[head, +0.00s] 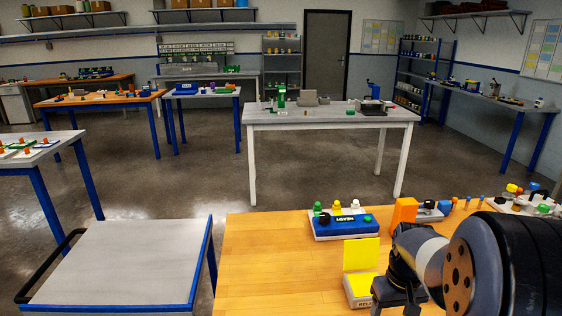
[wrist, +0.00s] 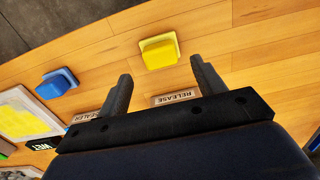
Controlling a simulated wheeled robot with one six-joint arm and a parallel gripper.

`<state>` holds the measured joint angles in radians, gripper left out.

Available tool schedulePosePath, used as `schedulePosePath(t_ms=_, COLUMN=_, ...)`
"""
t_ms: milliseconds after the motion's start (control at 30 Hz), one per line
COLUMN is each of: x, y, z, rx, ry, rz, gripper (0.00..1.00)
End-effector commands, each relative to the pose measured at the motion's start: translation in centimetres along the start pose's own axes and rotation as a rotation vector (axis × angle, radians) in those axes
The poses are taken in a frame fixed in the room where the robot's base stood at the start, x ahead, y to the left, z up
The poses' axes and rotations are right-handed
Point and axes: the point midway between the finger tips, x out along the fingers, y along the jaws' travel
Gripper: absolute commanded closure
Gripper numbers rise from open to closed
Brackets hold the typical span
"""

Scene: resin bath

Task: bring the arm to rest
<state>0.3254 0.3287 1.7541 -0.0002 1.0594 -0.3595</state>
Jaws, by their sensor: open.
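My gripper (wrist: 160,67) is open in the wrist view, with its two dark fingers apart and nothing between them. It is over the wooden bench (head: 260,258). A yellow block (wrist: 158,52) lies on the bench just beyond the fingertips, and a label reading RELEASE (wrist: 175,97) lies behind them. In the head view my arm (head: 430,255) reaches in from the lower right. Its fingertips cannot be made out there.
A blue-edged tray marked READY (head: 345,224) holds small capped bottles. An orange block (head: 403,213) and a yellow upright panel (head: 361,254) stand near my arm. A blue block (wrist: 57,83) shows in the wrist view. The bench's left part is clear.

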Motion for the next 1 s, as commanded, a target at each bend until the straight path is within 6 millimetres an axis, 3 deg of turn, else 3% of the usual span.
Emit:
schedulePosePath(t_ms=300, x=6.6, y=0.0, z=0.1, rx=0.000, ry=-0.004, rz=-0.002, gripper=0.35)
schedulePosePath(t_ms=600, x=3.0, y=0.0, z=-0.1, rx=0.000, ry=0.003, rz=0.001, gripper=0.35)
schedulePosePath(t_ms=1000, x=2.6, y=0.0, z=0.0, rx=0.000, ry=0.000, rz=0.000, gripper=0.35)
